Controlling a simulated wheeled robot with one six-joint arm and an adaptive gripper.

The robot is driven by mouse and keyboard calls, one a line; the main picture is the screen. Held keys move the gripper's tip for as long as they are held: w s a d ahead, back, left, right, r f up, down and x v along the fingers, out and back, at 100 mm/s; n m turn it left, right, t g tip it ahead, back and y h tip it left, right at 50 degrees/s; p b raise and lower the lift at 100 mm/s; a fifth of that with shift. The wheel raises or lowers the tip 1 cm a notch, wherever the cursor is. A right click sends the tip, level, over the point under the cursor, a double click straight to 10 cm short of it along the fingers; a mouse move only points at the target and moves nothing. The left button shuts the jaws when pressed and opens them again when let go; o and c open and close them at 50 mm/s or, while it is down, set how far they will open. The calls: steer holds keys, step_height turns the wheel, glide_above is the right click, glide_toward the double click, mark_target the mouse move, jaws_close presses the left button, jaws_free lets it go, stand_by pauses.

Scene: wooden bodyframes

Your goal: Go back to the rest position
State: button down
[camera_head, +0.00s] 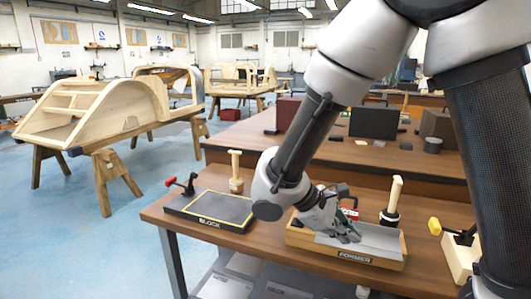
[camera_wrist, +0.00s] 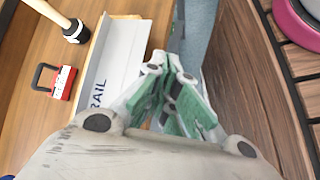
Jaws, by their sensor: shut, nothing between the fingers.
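My gripper (camera_head: 352,232) is low over the front workbench (camera_head: 290,183), at the wooden tray marked FORMER (camera_head: 375,263). The grey sheet (camera_head: 378,240) in that tray lies right beside and behind the fingers; I cannot tell whether they touch it. In the wrist view my gripper (camera_wrist: 170,68) shows its green-padded fingers closed together with nothing between them. A pale piece marked RAIL (camera_wrist: 120,50) lies just left of the fingers there. My arm slants down from the upper right in the head view.
A wooden-handled tool (camera_head: 394,200) and a red block with a black handle (camera_head: 348,213) stand close to my gripper. A dark board marked BLOCK (camera_head: 212,209) lies left, a yellow-knobbed clamp (camera_head: 455,240) right. Wooden bodyframes (camera_head: 105,105) stand across open blue floor (camera_head: 70,240).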

steer(key=s+d+r+m+t+y, duration=0.2)
steer(key=s+d+r+m+y, duration=0.2)
steer(key=s+d+r+m, duration=0.1)
steer(key=s+d+r+m+t+y, duration=0.2)
steer(key=s+d+r+m+y, duration=0.3)
steer(key=d+r, duration=0.4)
steer(key=d+m, duration=0.1)
steer(key=d, duration=0.2)
steer(key=shift+s+d+r+m, duration=0.2)
steer(key=shift+s+r+m, duration=0.1)
steer(key=shift+s+m, duration=0.1)
